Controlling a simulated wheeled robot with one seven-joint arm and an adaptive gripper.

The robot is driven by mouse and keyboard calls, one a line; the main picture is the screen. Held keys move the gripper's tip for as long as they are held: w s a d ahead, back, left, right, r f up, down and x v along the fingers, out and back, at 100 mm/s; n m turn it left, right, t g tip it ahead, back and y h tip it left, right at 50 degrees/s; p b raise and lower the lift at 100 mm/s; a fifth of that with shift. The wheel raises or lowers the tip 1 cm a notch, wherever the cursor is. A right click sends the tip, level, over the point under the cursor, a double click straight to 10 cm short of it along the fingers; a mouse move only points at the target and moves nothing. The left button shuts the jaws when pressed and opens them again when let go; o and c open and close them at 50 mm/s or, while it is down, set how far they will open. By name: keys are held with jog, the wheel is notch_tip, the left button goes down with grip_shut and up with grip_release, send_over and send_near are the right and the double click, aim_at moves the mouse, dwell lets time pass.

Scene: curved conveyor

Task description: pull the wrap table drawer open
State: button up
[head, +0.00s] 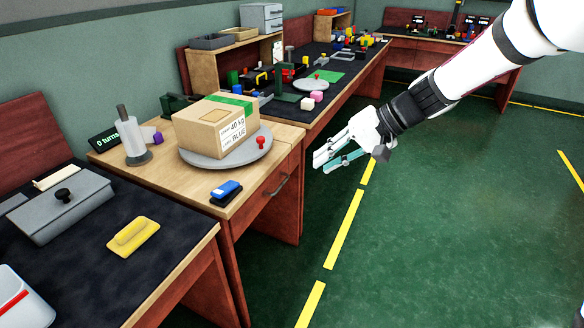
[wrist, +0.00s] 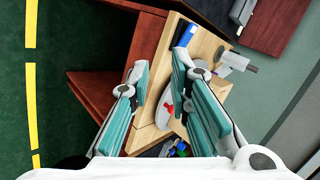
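The wrap table (head: 185,185) has a light wooden top and reddish-brown sides. Its drawer front (head: 262,198) faces the aisle, carries a dark bar handle (head: 277,184), and looks flush with the table. My gripper (head: 322,162) is to the right of the handle, apart from it, over the green floor. In the wrist view my gripper (wrist: 160,70) has its two teal-padded fingers spread with nothing held between them. The table's wooden top (wrist: 205,45) shows beyond the fingers there. I cannot make out the handle in the wrist view.
On the wrap table are a turntable (head: 254,151) with a taped carton (head: 215,125), a blue stapler-like item (head: 226,190) and a white dispenser (head: 131,138). A dark-topped bench (head: 95,265) adjoins in front. The green floor (head: 430,220) beside the table is clear.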

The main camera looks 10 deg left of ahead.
jog(key=w+a+f+m+t+y+b, duration=0.1)
jog(key=w+f+y+b, duration=0.15)
jog(key=w+f, duration=0.3)
jog(key=w+a+f+m+y+b, duration=0.1)
jog(key=w+f+b, duration=0.2)
jog(key=w+f, duration=0.3)
jog(key=m+t+y+b, duration=0.2)
jog(key=m+t+b, duration=0.1)
jog(key=b, duration=0.1)
send_near(282, 183)
jog(key=b+x, duration=0.1)
jog(key=x, duration=0.2)
jog(key=b+x, duration=0.1)
jog(key=x, duration=0.2)
jog(key=b+x, duration=0.1)
jog(key=x, duration=0.3)
jog(key=shift+f, duration=0.35)
grip_shut()
